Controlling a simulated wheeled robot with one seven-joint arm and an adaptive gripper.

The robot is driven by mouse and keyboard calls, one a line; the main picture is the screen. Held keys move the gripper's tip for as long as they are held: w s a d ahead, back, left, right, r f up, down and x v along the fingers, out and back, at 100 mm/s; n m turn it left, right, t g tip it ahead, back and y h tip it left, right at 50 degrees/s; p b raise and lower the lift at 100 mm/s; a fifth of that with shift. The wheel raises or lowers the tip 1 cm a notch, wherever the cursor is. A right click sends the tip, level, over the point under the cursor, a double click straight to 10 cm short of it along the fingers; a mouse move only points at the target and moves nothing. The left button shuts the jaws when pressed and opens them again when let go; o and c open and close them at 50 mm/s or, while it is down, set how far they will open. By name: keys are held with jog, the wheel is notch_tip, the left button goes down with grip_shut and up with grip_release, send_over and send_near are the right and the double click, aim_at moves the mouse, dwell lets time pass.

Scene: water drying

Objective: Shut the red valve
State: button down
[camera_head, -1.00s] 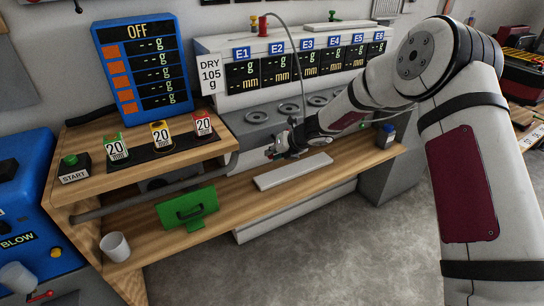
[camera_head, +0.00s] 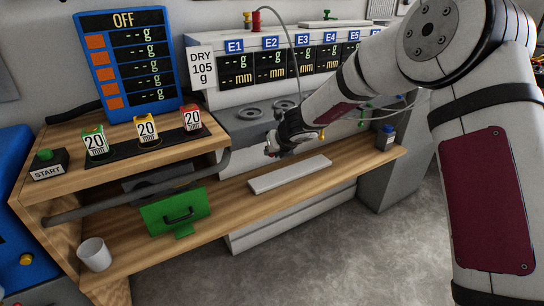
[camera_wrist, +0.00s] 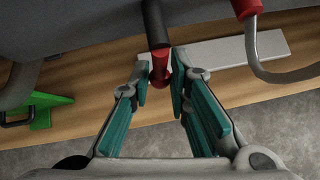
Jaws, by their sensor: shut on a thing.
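A red valve piece (camera_wrist: 160,68) hangs at the end of a dark stem in the wrist view. My gripper (camera_wrist: 160,82), with teal pads, has its fingertips on either side of this red piece and is shut on it. In the head view my gripper (camera_head: 272,144) is at the front of the grey machine, above the wooden bench. It is small there, and the red piece cannot be made out at its tips.
Another red part (camera_wrist: 246,8) with a curved grey tube is right of the fingers. A white slab (camera_head: 290,174) lies on the bench below. A green handled plate (camera_head: 176,212), a white cup (camera_head: 94,254) and a START box (camera_head: 47,164) are left.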

jog(key=shift+d+f+h+b, duration=0.15)
jog(key=shift+h+b, duration=0.15)
jog(key=shift+b, duration=0.35)
jog(key=c, duration=1.6)
grip_release()
jog(key=shift+w, duration=0.1)
jog(key=shift+c, duration=0.2)
jog(key=v, duration=1.2)
